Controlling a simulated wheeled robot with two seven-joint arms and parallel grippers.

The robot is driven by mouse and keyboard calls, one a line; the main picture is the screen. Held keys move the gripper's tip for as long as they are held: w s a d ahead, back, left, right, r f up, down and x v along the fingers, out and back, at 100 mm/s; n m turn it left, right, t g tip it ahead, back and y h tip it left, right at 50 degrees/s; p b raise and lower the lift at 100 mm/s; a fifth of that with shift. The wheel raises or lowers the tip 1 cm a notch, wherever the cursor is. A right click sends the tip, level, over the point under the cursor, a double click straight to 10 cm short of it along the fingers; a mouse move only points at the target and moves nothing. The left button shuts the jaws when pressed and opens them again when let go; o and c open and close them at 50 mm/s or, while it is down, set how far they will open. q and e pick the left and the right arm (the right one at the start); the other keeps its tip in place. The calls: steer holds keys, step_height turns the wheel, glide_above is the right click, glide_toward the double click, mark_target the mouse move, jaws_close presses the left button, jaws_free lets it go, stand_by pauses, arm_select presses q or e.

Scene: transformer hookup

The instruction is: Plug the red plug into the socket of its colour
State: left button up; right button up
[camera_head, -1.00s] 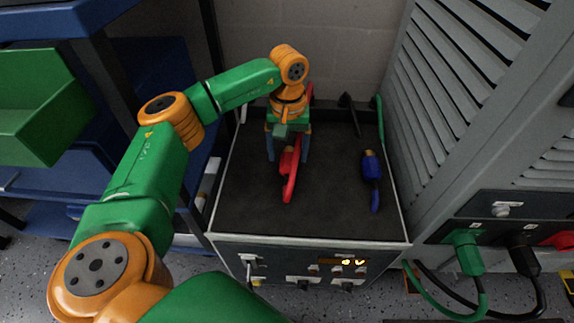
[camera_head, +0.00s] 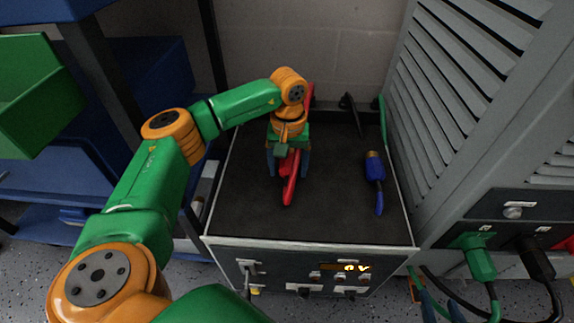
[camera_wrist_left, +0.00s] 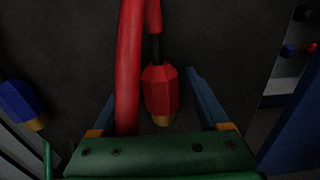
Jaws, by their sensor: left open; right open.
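A red plug (camera_wrist_left: 161,90) with a gold tip lies on the dark cart top, with its red cable (camera_wrist_left: 128,65) beside it in the left wrist view. My left gripper (camera_head: 288,172) is open above it; in the wrist view the blue fingers stand on both sides of the plug and the near cable run. Contact cannot be told. In the head view the arm partly hides the plug, and a red length (camera_head: 290,190) shows below the gripper. A red part (camera_head: 565,243) of the cabinet's socket row is cut by the right edge. My right gripper (camera_head: 438,297) is open and empty at the bottom.
A blue plug (camera_head: 374,165) lies on the cart top (camera_head: 325,215) at the right. A green plug (camera_head: 478,257) and a black plug (camera_head: 537,258) sit in the cabinet panel, cables hanging. Blue shelving with a green bin (camera_head: 35,95) stands left. The cart's front middle is clear.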

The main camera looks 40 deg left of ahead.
mark_target(288, 164)
arm_select(q)
steer(key=c, duration=1.2)
step_height(288, 164, up, 6)
steer(key=p, duration=0.6)
steer(key=shift+r, duration=0.15)
